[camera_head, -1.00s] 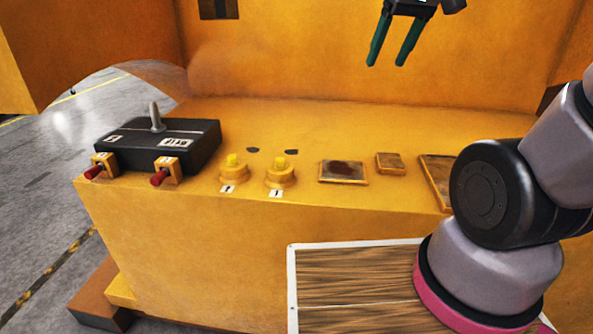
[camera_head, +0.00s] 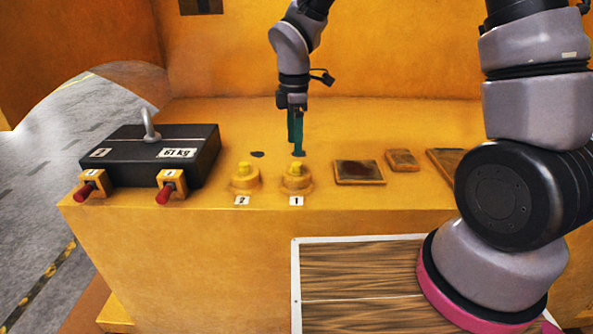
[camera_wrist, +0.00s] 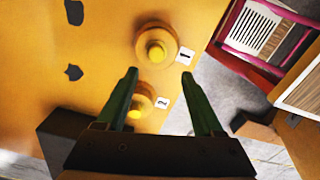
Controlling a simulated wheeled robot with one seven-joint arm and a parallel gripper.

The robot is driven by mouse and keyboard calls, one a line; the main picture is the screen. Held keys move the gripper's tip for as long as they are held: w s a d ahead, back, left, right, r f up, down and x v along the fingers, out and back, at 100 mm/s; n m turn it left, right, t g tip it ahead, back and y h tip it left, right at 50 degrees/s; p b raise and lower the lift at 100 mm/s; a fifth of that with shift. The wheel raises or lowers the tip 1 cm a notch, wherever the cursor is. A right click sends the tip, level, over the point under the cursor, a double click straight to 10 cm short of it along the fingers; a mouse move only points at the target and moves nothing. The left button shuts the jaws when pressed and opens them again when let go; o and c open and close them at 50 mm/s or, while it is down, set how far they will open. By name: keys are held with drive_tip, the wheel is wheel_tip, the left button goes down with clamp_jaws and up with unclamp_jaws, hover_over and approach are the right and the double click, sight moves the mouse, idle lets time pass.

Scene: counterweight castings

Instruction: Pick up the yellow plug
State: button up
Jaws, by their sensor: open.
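Two yellow plugs stand on round yellow bases at the front of the orange ledge. The plug by label 1 (camera_head: 296,168) is on the right, and the plug by label 2 (camera_head: 243,168) is on the left. In the wrist view, plug 1 (camera_wrist: 156,51) lies just beyond the fingertips, and plug 2 (camera_wrist: 135,114) shows between the fingers, lower down. My gripper (camera_head: 297,150) points down, above and slightly behind plug 1. Its two green fingers are open and empty, also in the wrist view (camera_wrist: 159,75). Neither plug appears touched.
A black 61 kg casting (camera_head: 150,150) with an upright metal eye stands at left. Two red-handled toggles (camera_head: 166,193) are before it. Flat plates (camera_head: 359,172) lie right of the plugs. A wooden-topped panel (camera_head: 360,275) is below the ledge. An orange wall rises behind.

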sight(297, 164)
drive_tip(key=f, duration=0.4)
drive_tip(key=w+f, duration=0.1)
drive_tip(key=f, duration=0.1)
drive_tip(key=shift+d+f, duration=0.25)
drive_tip(key=shift+f, duration=0.05)
clamp_jaws()
